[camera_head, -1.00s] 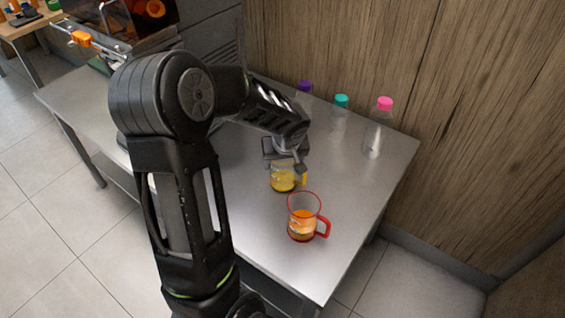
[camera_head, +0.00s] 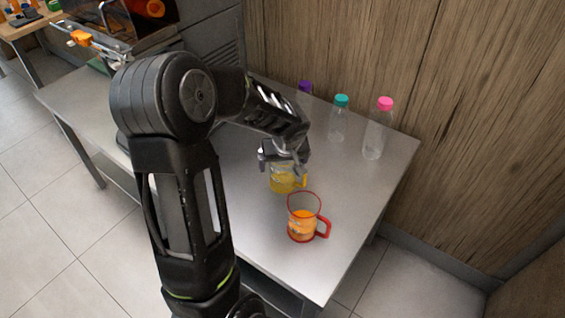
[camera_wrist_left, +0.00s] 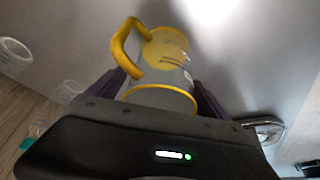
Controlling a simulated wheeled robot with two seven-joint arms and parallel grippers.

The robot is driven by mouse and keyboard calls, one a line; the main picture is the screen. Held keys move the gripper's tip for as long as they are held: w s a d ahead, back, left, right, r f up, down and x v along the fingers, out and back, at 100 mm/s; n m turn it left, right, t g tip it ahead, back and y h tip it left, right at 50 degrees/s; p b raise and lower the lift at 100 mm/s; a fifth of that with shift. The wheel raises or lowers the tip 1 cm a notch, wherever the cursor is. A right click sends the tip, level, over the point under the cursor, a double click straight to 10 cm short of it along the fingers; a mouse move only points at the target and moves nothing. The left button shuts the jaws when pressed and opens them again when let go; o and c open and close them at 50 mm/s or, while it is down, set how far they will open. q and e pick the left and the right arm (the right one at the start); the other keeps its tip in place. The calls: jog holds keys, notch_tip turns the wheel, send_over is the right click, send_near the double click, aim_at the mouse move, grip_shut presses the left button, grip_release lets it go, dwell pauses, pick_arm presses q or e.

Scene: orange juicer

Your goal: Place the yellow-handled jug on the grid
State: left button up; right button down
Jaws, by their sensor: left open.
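The yellow-handled jug (camera_head: 284,181) stands on the metal table with yellow liquid inside, partly hidden by my left gripper in the head view. In the left wrist view the jug (camera_wrist_left: 165,65) shows its yellow rim and base, with its handle toward the upper left. My left gripper (camera_head: 283,158) is open at the top of the jug. In the wrist view its fingers (camera_wrist_left: 160,95) are on either side of the rim, and I cannot tell whether they touch it. No grid is clearly identifiable. My right gripper is not in view.
A red-handled jug (camera_head: 303,222) with orange liquid stands just in front of the yellow one. Bottles with purple (camera_head: 304,87), teal (camera_head: 341,110) and pink (camera_head: 381,128) caps stand along the wall. The juicer (camera_head: 125,30) is at the back left. The table's front right is clear.

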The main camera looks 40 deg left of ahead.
pick_arm(q)
jog(key=shift+r, duration=0.4)
jog(key=p+v, duration=0.1)
jog(key=v, duration=1)
jog(key=shift+s+d+r, duration=0.15)
jog(key=shift+d+r, duration=0.05)
jog(key=shift+o, duration=0.2)
